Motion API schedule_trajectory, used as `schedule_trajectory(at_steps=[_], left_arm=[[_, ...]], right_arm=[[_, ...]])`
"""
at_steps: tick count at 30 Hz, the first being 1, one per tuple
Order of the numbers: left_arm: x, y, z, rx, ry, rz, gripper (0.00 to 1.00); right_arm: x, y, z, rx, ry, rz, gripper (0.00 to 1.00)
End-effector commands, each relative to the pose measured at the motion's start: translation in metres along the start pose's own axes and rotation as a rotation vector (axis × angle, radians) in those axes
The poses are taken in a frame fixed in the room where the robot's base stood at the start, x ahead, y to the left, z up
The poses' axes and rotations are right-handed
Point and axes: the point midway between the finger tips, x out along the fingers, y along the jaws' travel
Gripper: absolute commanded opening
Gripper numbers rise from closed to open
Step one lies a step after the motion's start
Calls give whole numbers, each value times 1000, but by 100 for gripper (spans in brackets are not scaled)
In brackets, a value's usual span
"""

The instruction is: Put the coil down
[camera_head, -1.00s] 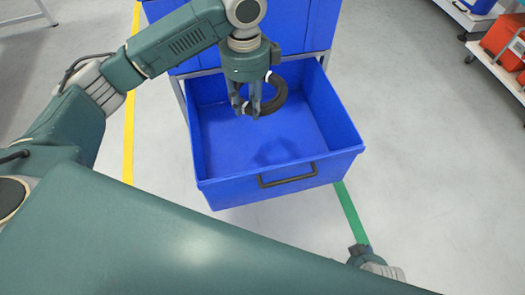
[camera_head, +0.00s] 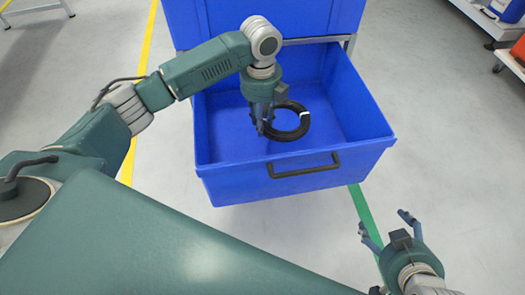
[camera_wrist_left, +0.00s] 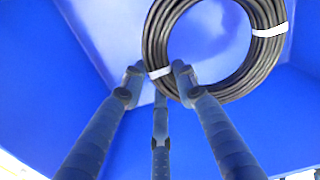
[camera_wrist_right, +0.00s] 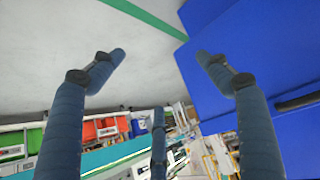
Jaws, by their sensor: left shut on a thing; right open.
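The black cable coil (camera_head: 304,127) with white ties is inside the open blue drawer bin (camera_head: 222,182). My left gripper (camera_head: 265,130) points down into the bin and is shut on the coil's left side. In the left wrist view the coil (camera_wrist_left: 268,62) shows its ring, with the left gripper's fingers (camera_wrist_left: 160,78) at its near edge by a white tie. I cannot tell whether the coil touches the bin floor. My right gripper (camera_head: 387,232) is open and empty, to the right of the bin; its spread fingers show in the right wrist view (camera_wrist_right: 160,65).
The bin has a black front handle (camera_head: 304,166) and stands against a taller blue box (camera_head: 260,15). A yellow line (camera_head: 140,110) and a green line (camera_head: 362,210) mark the grey floor. Carts stand at the top right. The floor right of the bin is clear.

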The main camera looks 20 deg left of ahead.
Motion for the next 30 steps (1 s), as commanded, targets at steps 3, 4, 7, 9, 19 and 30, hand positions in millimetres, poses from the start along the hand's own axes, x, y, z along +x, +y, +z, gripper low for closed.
schedule_trajectory(at_steps=[3,4,7,9,19,30], left_arm=[[18,0,0,0,-1,-2,0],[22,0,0,0,-1,-2,0],[36,0,0,-1,-1,-1,0],[45,0,0,-2,-1,-3,0],[89,0,0,-1,-1,-2,0],[113,0,0,-1,-2,-3,0]], right_arm=[[5,-4,-30,-2,122,-7,76],[5,-4,-37,-2,153,-8,76],[4,-8,-63,-3,256,-15,76],[2,-10,-81,-4,330,-19,76],[-29,-20,-159,-3,685,-41,76],[-66,-26,-200,1,916,-56,76]])
